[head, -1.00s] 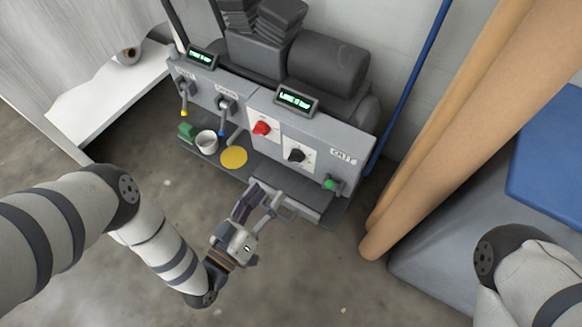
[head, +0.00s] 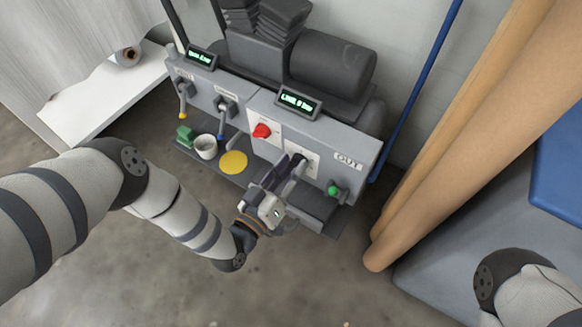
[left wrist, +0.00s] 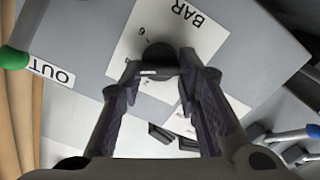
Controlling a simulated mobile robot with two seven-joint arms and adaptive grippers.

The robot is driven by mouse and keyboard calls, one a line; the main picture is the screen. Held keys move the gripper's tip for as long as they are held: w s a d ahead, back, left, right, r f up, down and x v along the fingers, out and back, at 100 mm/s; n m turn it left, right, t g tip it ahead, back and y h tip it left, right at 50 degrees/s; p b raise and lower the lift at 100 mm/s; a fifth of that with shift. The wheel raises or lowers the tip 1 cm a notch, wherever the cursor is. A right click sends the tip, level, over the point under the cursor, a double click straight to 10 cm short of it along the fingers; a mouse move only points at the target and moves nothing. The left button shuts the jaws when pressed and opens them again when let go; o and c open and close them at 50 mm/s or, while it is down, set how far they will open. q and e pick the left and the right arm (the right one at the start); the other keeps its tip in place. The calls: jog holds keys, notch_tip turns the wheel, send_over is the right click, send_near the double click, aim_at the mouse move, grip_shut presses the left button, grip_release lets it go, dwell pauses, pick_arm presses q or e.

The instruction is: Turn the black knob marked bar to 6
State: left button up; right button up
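The black knob (left wrist: 158,57) sits on a white plate marked BAR (left wrist: 204,38) in the left wrist view. A 6 shows near the plate's edge, and other digits are partly hidden. A short white mark is on the knob's near side. My left gripper (left wrist: 159,68) has one finger on each side of the knob, open, with narrow gaps; I cannot tell if either finger touches it. In the head view my left gripper (head: 289,170) reaches up to the front panel (head: 325,140) and covers most of the knob. My right gripper is out of view.
A red knob (head: 262,131) is just left of the BAR plate, and a green button (head: 333,190) is lower right, under the OUT label. A lit display (head: 297,102) stands above. A cup (head: 206,146) and yellow disc (head: 233,162) lie on the ledge. Tan rolls (head: 440,140) stand right.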

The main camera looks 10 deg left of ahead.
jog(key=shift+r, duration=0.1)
pick_arm(q)
jog(key=shift+d+r+m+p, duration=0.1)
jog(key=shift+m+p, duration=0.4)
jog(key=shift+m, duration=0.6)
jog(key=m+p, duration=0.1)
jog(key=m, duration=0.1)
jog(key=shift+m, duration=0.4)
jog(key=shift+s+d+m+p, duration=0.1)
jog(key=shift+m+p, duration=0.55)
jog(key=shift+m, duration=2.65)
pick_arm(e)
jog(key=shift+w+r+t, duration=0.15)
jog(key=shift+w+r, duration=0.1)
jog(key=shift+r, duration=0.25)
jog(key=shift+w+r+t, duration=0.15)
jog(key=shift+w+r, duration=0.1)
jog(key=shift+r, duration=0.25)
pick_arm(q)
jog(key=shift+f+m, duration=0.2)
jog(key=shift+m, duration=0.1)
jog(key=o, duration=1.2)
jog(key=shift+c, duration=0.2)
jog(key=v, duration=1.2)
